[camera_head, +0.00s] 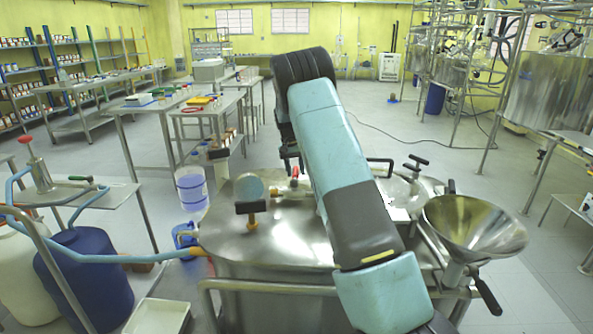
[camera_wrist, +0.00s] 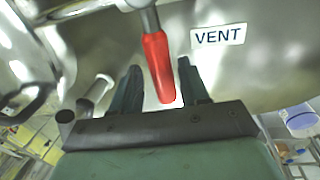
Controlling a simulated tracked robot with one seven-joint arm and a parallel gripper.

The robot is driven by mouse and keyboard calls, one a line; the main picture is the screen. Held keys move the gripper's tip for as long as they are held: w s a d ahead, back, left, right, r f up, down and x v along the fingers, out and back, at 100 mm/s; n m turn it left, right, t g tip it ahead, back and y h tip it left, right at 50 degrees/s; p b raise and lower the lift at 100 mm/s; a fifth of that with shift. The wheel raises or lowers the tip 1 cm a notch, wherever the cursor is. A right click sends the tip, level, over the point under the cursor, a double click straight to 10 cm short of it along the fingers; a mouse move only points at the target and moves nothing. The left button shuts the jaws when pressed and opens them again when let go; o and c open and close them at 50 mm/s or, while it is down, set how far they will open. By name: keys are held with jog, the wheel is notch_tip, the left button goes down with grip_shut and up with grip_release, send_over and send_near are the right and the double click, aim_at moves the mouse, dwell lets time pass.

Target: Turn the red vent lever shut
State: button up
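The red vent lever (camera_wrist: 159,68) shows in the wrist view, hanging from a grey metal stem at the top edge. A white label reading VENT (camera_wrist: 218,35) is on the shiny vessel to its right. My gripper (camera_wrist: 158,74) is open, with one dark finger on each side of the lever's handle. A gap shows between the handle and each finger. In the head view a small red piece, likely the same lever (camera_head: 294,172), shows above the steel vessel lid (camera_head: 290,235), beside my arm. My arm hides part of the lid there.
A steel funnel (camera_head: 470,225) stands at the right of the lid. A black-handled fitting (camera_head: 252,207) stands on the lid's left. A blue hose (camera_head: 110,258) and blue drum (camera_head: 85,275) are at the left.

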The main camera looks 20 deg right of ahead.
jog(key=shift+o, duration=0.4)
jog(key=shift+r, duration=0.1)
jog(key=shift+a+r, duration=0.1)
jog(key=shift+r, duration=0.2)
notch_tip(320, 180, up, 13)
jog(key=a, duration=0.2)
jog(key=shift+w+f, duration=0.15)
jog(key=shift+w, duration=0.3)
jog(key=shift+d, duration=0.1)
